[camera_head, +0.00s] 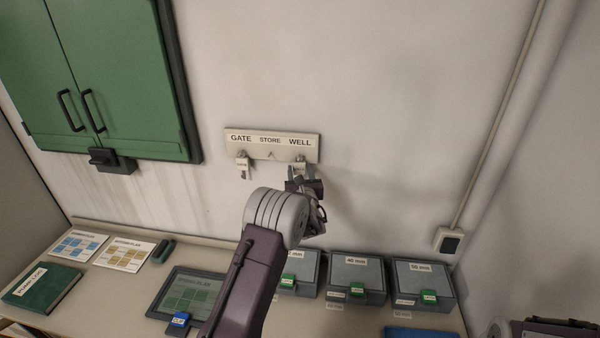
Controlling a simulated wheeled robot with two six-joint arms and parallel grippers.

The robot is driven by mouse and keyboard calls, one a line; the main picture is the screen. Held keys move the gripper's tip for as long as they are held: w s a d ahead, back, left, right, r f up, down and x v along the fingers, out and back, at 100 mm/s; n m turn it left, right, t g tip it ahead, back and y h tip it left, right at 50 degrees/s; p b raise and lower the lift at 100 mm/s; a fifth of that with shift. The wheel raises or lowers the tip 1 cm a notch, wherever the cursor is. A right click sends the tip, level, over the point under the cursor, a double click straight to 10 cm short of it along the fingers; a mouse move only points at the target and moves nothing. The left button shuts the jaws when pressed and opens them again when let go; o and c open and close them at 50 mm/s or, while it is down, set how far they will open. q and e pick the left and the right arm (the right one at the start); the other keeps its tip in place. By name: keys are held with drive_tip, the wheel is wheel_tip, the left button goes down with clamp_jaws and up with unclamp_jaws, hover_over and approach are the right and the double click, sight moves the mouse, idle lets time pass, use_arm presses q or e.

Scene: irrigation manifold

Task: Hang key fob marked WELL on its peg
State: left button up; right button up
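A pale peg board (272,145) on the wall is lettered GATE, STORE and WELL. A light fob (242,164) hangs under GATE, and the peg (270,155) under STORE is bare. A light fob (298,168) shows just under WELL, at that peg; its lettering is too small to read and its lower part is hidden. My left gripper (301,184) is right below and against this fob, pointing up at the board. My arm's wrist hides much of it, so whether its fingers are closed on the fob cannot be told. My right gripper is out of view.
A green cabinet (105,60) is on the wall at left. The bench below holds a tablet (188,293), a green book (41,287), cards and grey boxes (357,272) with green latches. The wall right of the board is clear up to a pipe (500,110).

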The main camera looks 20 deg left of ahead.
use_arm(q)
drive_tip(key=shift+o, duration=0.8)
drive_tip(key=shift+s+f, duration=0.1)
drive_tip(key=shift+s, duration=0.05)
drive_tip(key=b+v, duration=0.5)
drive_tip(key=v, duration=0.3)
drive_tip(key=shift+s+d, duration=0.2)
drive_tip(key=shift+s, duration=0.15)
